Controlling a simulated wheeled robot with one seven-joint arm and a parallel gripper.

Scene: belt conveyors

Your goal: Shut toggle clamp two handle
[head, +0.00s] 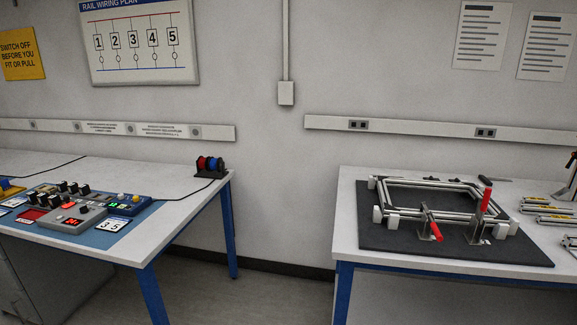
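A metal frame (400,212) lies on a dark mat (380,237) on the right-hand table. Two toggle clamps with red handles stand at its near side. The left clamp's red handle (435,230) is tilted low, leaning toward the near right. The right clamp's red handle (485,196) stands nearly upright. No number shows on either clamp, so I cannot tell which is two. My gripper is not in view.
The right table (400,257) has blue legs, with metal bars (548,208) at its right. The left table (130,170) holds a control panel (72,216) and coloured spools (210,164). Floor (270,290) shows between the tables.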

